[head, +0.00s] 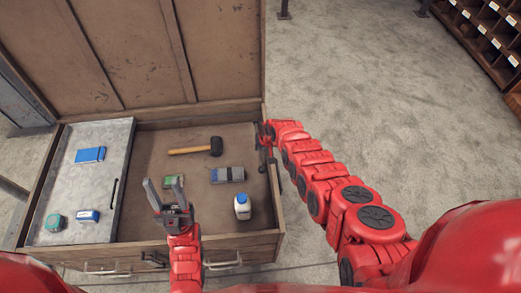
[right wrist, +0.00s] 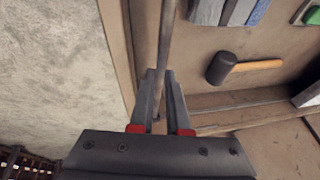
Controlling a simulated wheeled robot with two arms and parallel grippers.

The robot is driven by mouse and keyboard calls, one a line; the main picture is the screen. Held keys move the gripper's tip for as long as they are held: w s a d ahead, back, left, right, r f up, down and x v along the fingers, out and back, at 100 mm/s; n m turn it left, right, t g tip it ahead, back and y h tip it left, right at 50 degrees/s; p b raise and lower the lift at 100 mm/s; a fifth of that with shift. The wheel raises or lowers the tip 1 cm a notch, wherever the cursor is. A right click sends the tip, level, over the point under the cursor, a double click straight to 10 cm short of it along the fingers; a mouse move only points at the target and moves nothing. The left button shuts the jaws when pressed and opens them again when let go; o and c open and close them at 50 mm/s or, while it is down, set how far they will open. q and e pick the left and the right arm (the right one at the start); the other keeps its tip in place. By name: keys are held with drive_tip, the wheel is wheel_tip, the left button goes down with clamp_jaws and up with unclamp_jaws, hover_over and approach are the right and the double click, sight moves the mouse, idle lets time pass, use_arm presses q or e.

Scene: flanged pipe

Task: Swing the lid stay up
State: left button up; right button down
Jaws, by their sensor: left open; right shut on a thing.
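The lid stay (right wrist: 167,45) is a thin grey metal rod beside the chest's side wall in the right wrist view. My right gripper (right wrist: 160,78) is shut on it, with the rod between its fingers. In the head view my right gripper (head: 265,135) is at the chest's right wall near the back corner; the stay is hard to make out there. The lid (head: 130,55) of the wooden chest stands open at the back. My left gripper (head: 165,186) is open and empty above the front of the chest.
A grey panel (head: 85,185) on the left bears several small items. Pigeonhole shelves (head: 490,35) stand far right; floor between is clear.

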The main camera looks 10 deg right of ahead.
drive_tip(key=shift+w+r+g+b, duration=0.35)
drive_tip(key=shift+r+g+b, duration=0.25)
drive_tip(key=shift+b, duration=1.95)
drive_tip(key=shift+w+r+g+b, duration=0.45)
drive_tip(key=shift+r+b, duration=0.2)
drive_tip(key=shift+b, duration=1.9)
drive_tip(key=shift+w+r+g+b, duration=0.3)
drive_tip(key=shift+r+g+b, duration=0.3)
drive_tip(key=shift+b, duration=1.95)
drive_tip(key=shift+r+b, duration=0.3)
drive_tip(key=shift+r, duration=0.25)
